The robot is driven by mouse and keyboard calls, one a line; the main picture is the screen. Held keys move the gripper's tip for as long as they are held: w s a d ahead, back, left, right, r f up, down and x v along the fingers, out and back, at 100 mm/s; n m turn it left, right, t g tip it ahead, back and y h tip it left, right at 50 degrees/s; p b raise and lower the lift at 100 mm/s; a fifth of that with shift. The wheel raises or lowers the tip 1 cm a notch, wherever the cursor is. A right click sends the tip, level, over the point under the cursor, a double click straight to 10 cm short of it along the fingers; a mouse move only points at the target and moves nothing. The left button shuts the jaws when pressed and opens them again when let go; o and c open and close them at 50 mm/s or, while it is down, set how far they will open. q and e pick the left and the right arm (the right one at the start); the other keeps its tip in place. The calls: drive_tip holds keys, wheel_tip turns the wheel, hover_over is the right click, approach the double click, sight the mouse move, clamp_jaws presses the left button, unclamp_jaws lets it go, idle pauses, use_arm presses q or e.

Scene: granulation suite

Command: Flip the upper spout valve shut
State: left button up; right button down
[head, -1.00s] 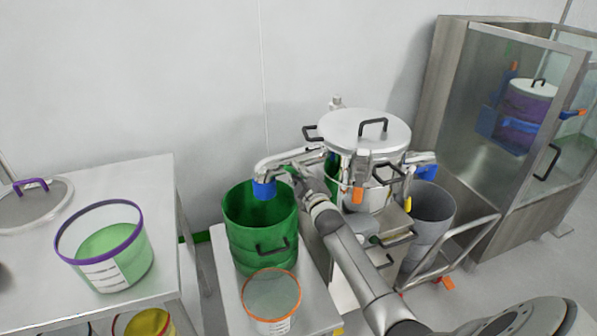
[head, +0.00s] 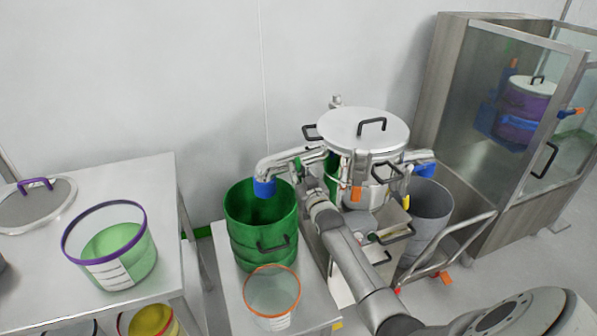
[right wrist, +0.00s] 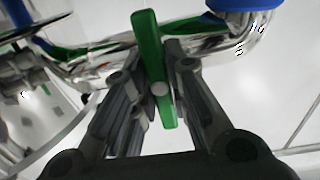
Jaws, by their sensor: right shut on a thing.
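The upper spout (head: 292,159) is a shiny bent pipe from the lidded steel vessel (head: 362,150). Its blue end (head: 264,187) points down over the green drum (head: 262,228). In the right wrist view the valve's green lever (right wrist: 146,38) stands in front of the pipe (right wrist: 100,65), slightly tilted. My right gripper (right wrist: 157,62) is shut on this lever, one finger on each side. In the head view my right gripper (head: 303,174) is at the spout, right of the blue end, and the lever is mostly hidden there. My left gripper is out of view.
A clear tub with an orange rim (head: 271,292) stands in front of the drum. A grey bin (head: 431,205) and a cart rail stand right of the vessel. A steel table (head: 178,245) with a purple-rimmed tub (head: 120,272) is at left, a glazed cabinet (head: 455,110) at right.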

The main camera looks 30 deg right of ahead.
drive_tip(key=shift+f+m, duration=0.1)
drive_tip(key=shift+m, duration=0.3)
drive_tip(key=c, duration=1.4)
unclamp_jaws()
drive_tip(key=shift+o, duration=0.2)
drive_tip(key=v, duration=1.2)
